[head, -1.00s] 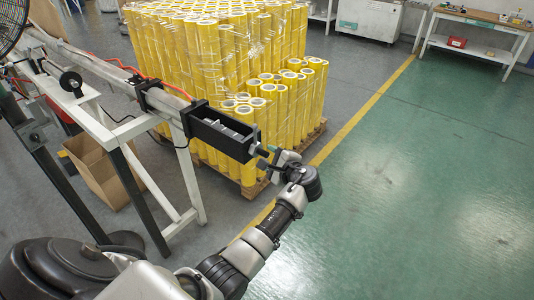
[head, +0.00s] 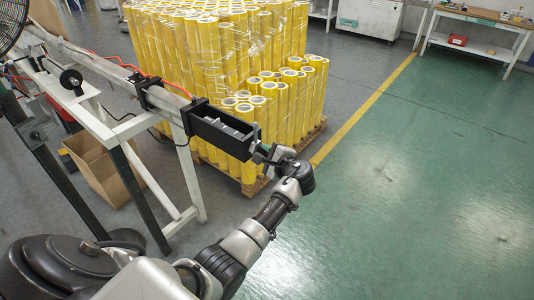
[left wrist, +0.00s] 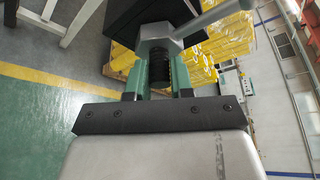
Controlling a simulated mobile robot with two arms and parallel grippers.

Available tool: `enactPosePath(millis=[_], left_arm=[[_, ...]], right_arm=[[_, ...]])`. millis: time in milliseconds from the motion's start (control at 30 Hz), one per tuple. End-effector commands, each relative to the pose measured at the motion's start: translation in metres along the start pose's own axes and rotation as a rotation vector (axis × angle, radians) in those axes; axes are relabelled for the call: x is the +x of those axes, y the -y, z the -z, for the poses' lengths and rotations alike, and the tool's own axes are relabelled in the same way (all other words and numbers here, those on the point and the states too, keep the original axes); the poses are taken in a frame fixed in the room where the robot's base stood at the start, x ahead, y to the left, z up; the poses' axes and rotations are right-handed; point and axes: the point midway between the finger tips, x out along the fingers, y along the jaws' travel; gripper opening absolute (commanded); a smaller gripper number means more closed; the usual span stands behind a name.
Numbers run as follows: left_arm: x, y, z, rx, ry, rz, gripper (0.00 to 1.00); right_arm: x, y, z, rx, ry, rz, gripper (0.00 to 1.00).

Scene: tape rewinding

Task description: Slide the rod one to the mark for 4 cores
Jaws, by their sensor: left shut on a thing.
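A long pale bar (head: 95,62) runs from the upper left to a black open-topped housing (head: 222,128) with grey metal parts inside. A dark threaded rod end with a grey hex nut (left wrist: 158,47) shows in the left wrist view at the housing's end. My left gripper (head: 264,153) is at that end; its green fingers (left wrist: 160,78) are shut on the dark threaded rod end, one on each side. I cannot tell which part is labelled rod one, and no mark for 4 cores is readable. My right gripper is not in view.
A white stand (head: 188,175) carries the bar. Yellow rolls (head: 215,50) stand packed on a wooden pallet (head: 253,188) behind the housing. An open cardboard box (head: 100,170) lies under the bar. The green floor (head: 420,180) at right is clear up to a bench (head: 475,45).

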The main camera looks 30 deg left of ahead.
Motion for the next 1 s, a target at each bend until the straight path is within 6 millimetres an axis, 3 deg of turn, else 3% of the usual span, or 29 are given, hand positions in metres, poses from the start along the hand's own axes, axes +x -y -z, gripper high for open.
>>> enactPosePath(millis=[167,400,667,700,800,833,1000], left_arm=[[-0.011,-0.001,0.005,0.001,-0.003,-0.002,0.00],[-0.044,-0.001,0.019,0.002,-0.002,-0.002,0.00],[-0.045,-0.001,0.019,0.002,0.000,0.000,0.00],[-0.045,-0.001,0.019,0.002,0.000,0.000,0.28],[-0.045,-0.001,0.019,0.002,0.000,-0.001,0.44],[-0.045,-0.001,0.019,0.002,0.000,0.000,0.47],[-0.044,0.000,0.019,0.001,0.000,0.000,0.47]], right_arm=[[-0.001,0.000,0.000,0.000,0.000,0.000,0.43],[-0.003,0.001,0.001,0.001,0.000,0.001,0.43],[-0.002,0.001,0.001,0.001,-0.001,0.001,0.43],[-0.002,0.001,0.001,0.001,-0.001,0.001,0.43],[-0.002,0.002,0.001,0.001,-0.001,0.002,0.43],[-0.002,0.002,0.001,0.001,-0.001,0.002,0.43],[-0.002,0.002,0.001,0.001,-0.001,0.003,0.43]])
